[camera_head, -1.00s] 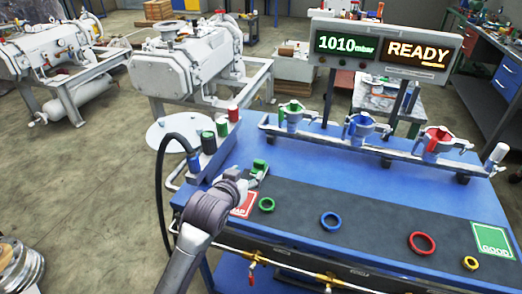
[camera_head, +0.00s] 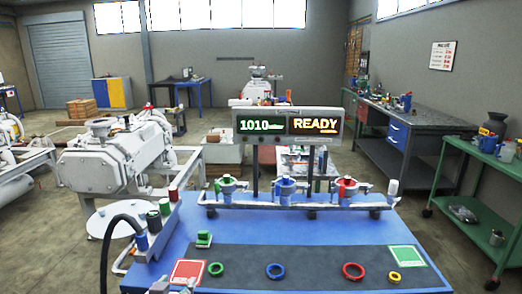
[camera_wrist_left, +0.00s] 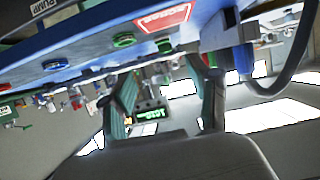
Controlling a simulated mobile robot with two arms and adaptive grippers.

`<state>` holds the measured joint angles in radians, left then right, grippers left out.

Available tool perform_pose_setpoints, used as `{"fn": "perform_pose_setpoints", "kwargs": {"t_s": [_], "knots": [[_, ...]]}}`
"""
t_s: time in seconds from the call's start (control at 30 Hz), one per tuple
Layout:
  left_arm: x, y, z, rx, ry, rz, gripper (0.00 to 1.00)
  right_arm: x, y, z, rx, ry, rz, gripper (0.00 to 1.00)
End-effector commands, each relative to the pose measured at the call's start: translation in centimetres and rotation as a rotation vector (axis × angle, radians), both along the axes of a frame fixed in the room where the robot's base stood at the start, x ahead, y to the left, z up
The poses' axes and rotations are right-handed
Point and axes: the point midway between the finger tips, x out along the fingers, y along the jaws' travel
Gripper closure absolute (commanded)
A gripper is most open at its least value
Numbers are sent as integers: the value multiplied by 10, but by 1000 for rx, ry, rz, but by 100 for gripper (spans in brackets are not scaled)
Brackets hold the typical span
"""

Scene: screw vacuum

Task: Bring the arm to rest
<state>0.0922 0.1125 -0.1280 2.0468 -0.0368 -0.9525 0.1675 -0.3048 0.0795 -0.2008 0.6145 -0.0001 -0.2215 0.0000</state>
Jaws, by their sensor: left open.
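My left gripper (camera_head: 172,287) shows only in part at the bottom edge of the head view, in front of the blue bench (camera_head: 180,250) near the red sign (camera_head: 188,272). In the left wrist view its two fingers (camera_wrist_left: 168,95) stand wide apart with nothing between them. That view is tilted and upside down, with the bench's blue edge across the top. The green ring (camera_head: 215,269) and blue ring (camera_head: 275,271) lie on the dark mat, apart from the gripper. My right gripper is not in view.
A red ring (camera_head: 353,272), a yellow ring (camera_head: 394,277) and a green sign (camera_head: 407,257) are on the bench's right. A display (camera_head: 287,124) reads 1010 and READY. A black hose (camera_head: 106,245) curves at the left.

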Motion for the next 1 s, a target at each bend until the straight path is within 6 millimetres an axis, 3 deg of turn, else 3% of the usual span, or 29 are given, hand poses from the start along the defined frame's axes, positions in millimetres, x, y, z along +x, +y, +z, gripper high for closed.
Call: {"fn": "perform_pose_setpoints", "kwargs": {"t_s": [0.07,0.47,0.8,1.0], "knots": [[-5,0,-5,2,15,-1,39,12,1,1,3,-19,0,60],[-62,0,-54,30,193,-11,39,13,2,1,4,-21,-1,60],[-161,1,-110,70,468,-40,39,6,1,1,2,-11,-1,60],[-224,2,-131,92,632,-65,39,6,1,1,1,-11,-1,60]]}}
